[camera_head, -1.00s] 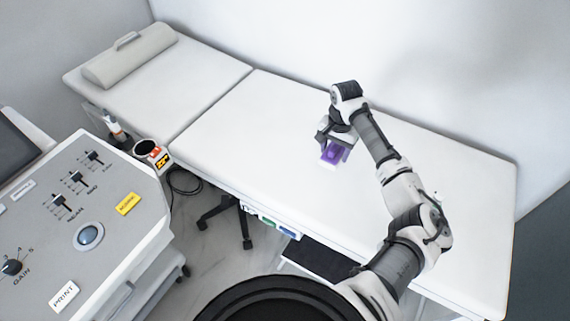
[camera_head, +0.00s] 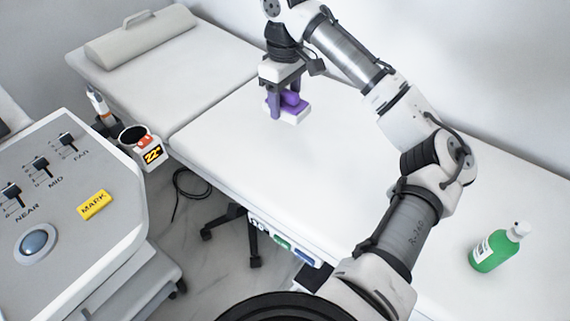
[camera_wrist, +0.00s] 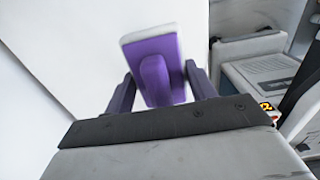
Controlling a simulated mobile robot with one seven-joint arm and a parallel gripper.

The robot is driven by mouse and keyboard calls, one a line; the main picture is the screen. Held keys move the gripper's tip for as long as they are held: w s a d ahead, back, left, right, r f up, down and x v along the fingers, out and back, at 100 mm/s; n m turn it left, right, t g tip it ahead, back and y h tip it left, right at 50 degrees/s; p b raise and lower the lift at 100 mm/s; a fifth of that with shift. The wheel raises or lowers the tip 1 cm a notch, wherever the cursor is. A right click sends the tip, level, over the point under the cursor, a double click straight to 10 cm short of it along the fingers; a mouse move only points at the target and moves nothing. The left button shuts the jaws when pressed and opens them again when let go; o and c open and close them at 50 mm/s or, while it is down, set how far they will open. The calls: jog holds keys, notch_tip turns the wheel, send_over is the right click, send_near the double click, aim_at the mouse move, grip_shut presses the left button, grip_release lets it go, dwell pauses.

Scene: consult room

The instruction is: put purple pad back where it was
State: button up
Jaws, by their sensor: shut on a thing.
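The purple pad (camera_head: 291,99) has a white layer on its underside and a raised purple grip on top. My gripper (camera_head: 287,103) is shut on this purple grip and holds the pad above the white couch (camera_head: 240,160). In the wrist view the pad (camera_wrist: 153,56) sits between the two fingers of my gripper (camera_wrist: 160,88), its white edge at the far side. I cannot tell exactly how high the pad is above the couch.
A green bottle (camera_head: 495,249) stands at the right on the couch. A grey bolster (camera_head: 140,38) lies at its far left end. A console (camera_head: 75,190) stands at the left, with a white cup (camera_head: 140,146) and a probe (camera_head: 97,104) at its edge. The couch middle is clear.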

aim_at(285, 166)
notch_tip(285, 166, down, 19)
jog(key=shift+b, duration=0.4)
jog(key=shift+f, duration=0.15)
jog(key=o, duration=1)
jog(key=shift+c, duration=0.2)
